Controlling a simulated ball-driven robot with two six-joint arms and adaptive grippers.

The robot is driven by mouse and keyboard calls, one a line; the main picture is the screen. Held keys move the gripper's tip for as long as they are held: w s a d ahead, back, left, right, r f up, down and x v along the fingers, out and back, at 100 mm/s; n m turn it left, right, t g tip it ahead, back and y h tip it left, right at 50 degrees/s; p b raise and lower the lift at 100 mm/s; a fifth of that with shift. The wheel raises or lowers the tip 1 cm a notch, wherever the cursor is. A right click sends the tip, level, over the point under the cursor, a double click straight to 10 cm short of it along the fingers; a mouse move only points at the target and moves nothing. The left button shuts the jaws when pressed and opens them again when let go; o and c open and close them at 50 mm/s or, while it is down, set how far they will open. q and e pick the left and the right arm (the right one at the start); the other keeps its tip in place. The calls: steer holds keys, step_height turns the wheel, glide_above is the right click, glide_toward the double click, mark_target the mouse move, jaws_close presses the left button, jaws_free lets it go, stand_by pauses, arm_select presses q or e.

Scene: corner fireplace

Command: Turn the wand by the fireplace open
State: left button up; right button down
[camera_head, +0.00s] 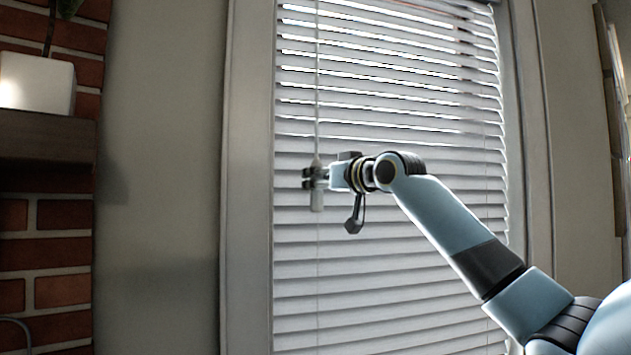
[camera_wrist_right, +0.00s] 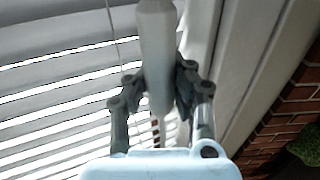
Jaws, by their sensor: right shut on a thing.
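The wand (camera_head: 317,201) hangs in front of the left side of the white window blinds (camera_head: 400,240). My right gripper (camera_head: 312,178) is shut on the wand's thick pale handle, with part of the handle showing below the fingers. In the right wrist view the handle (camera_wrist_right: 156,55) stands between the two dark fingers of my right gripper (camera_wrist_right: 157,92), which touch it from both sides. The blind slats look partly open, with bright gaps between them, clearest in the upper part. My left gripper is not in view.
The brick fireplace (camera_head: 45,250) with a dark mantel (camera_head: 45,137) stands at the left. A white planter (camera_head: 37,83) sits on the mantel. A bare wall (camera_head: 160,150) and the window frame (camera_head: 248,200) lie between fireplace and blinds.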

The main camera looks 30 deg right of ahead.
steer(key=shift+f+m+h, duration=0.1)
steer(key=shift+m+h, duration=0.2)
steer(key=shift+h, duration=0.2)
steer(key=m+h+p, duration=0.1)
steer(key=h, duration=0.1)
steer(key=shift+a+m+h, duration=0.1)
steer(key=shift+m+h, duration=0.3)
steer(key=m+h, duration=0.1)
steer(key=h, duration=0.1)
steer(key=shift+f+m+g+h, duration=0.1)
steer(key=shift+m+g+h, duration=0.2)
steer(key=shift+m+h, duration=0.6)
steer(key=shift+h, duration=0.1)
steer(key=m+g+h+b, duration=0.1)
steer(key=g+h, duration=0.1)
steer(key=shift+f+m+h, duration=0.15)
steer(key=shift+m+h, duration=0.15)
steer(key=shift+m, duration=0.1)
steer(key=m+g+h+b, duration=0.4)
steer(key=h, duration=0.1)
steer(key=shift+f+b, duration=0.1)
steer(key=shift+b, duration=0.25)
steer(key=shift+r+m+g+h+b, duration=0.2)
steer(key=shift+m+g+h+b, duration=1.3)
steer(key=shift+m+g, duration=0.8)
steer(key=shift+g, duration=0.5)
